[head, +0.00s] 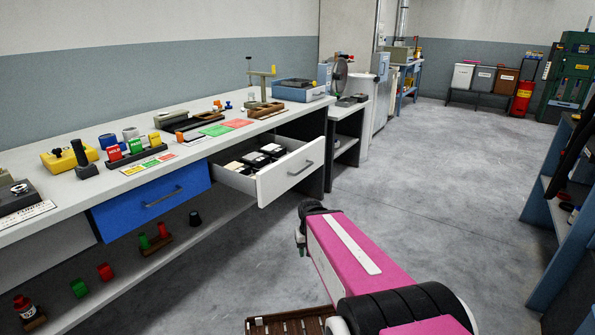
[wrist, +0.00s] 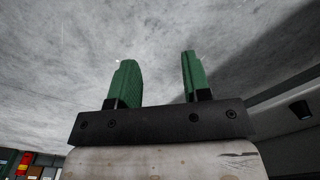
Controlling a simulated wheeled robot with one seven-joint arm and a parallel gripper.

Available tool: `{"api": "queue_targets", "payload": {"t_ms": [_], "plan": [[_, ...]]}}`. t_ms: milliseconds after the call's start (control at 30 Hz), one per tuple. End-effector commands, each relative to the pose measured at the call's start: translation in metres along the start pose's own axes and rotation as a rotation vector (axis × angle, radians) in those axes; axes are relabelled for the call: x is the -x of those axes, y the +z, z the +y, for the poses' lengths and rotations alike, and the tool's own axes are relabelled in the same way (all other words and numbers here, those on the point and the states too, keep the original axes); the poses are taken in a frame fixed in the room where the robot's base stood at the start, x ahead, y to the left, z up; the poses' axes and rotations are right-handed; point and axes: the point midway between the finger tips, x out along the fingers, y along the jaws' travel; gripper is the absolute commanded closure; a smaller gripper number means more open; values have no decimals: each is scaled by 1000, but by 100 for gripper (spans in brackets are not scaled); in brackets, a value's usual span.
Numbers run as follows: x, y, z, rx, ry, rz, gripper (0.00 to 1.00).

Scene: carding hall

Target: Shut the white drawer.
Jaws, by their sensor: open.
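The white drawer (head: 290,172) stands pulled out from under the workbench in the head view. It has a grey bar handle (head: 301,168) on its front, and several black and white items lie inside it. My gripper shows in the wrist view (wrist: 157,80) with its two green fingers apart and nothing between them; grey floor lies behind them. In the head view my pink arm reaches in front of the drawer at lower right, and the fingers are mostly hidden behind the arm's end. My gripper appears apart from the drawer.
A blue drawer (head: 152,203) left of the white one is closed. The bench top (head: 226,143) holds blocks, cards and tools. A lower shelf (head: 140,275) bears red and green items. A brown slatted thing (head: 290,323) is at the bottom. The floor (head: 440,190) to the right is clear.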

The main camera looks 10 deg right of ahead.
Motion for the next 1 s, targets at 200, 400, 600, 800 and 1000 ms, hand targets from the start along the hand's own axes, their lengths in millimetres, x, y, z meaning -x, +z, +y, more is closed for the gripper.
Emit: {"api": "queue_targets", "payload": {"t_ms": [200, 400, 600, 800, 1000], "plan": [[-1, -33, -1, -88, -193, 21, 100], [14, -85, 6, -219, -497, 88, 100], [49, -146, 35, -355, -823, 209, 100], [96, -202, 90, -482, -1134, 375, 100], [141, -236, 149, -571, -1366, 533, 100]]}}
